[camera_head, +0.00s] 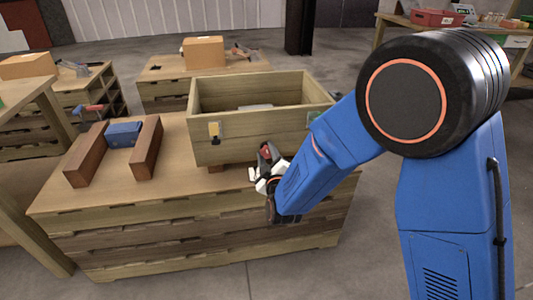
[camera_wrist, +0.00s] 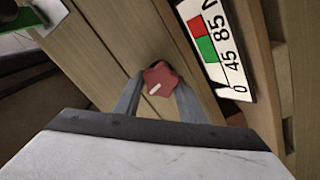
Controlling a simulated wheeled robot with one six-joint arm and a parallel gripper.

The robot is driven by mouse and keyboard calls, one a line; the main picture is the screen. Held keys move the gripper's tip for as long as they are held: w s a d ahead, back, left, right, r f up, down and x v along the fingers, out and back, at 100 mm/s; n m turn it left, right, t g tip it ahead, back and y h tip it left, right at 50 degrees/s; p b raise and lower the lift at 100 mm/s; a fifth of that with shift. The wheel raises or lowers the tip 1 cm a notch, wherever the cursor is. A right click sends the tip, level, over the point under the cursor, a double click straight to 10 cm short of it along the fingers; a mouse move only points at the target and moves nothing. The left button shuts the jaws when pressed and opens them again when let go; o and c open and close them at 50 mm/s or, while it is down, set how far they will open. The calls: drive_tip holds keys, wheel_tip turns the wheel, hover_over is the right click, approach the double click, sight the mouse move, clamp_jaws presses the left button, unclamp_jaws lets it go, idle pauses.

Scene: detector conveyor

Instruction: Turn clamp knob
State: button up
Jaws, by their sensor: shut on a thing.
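The clamp knob (camera_wrist: 162,78) is a small red star-shaped knob with a short white mark, seen in the wrist view in front of a wooden face. The fingers of my gripper (camera_wrist: 160,90) stand on its left and right sides and are shut on it. In the head view my gripper (camera_head: 265,168) is at the front of the wooden crate (camera_head: 245,135), low and right of its middle, with a bit of red showing there. A white scale plate (camera_wrist: 216,48) with a red square, a green square and numbers lies just right of the knob.
The crate stands on a wooden workbench (camera_head: 110,205). On the bench's left, a blue block (camera_head: 124,134) sits between two brown wooden beams (camera_head: 87,157). A cardboard box (camera_head: 204,52) stands on a bench behind.

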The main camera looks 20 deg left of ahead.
drive_tip(key=m, duration=0.3)
drive_tip(key=shift+d+m, duration=0.1)
drive_tip(key=shift+m, duration=0.3)
drive_tip(key=m, duration=0.4)
drive_tip(key=shift+w+d+m, duration=0.1)
drive_tip(key=shift+m, duration=0.2)
drive_tip(key=m, duration=0.4)
drive_tip(key=shift+d, duration=0.1)
drive_tip(key=shift+w+d+m, duration=0.1)
drive_tip(key=shift+m, duration=2)
drive_tip(key=o, duration=1.1)
drive_tip(key=shift+c, duration=0.2)
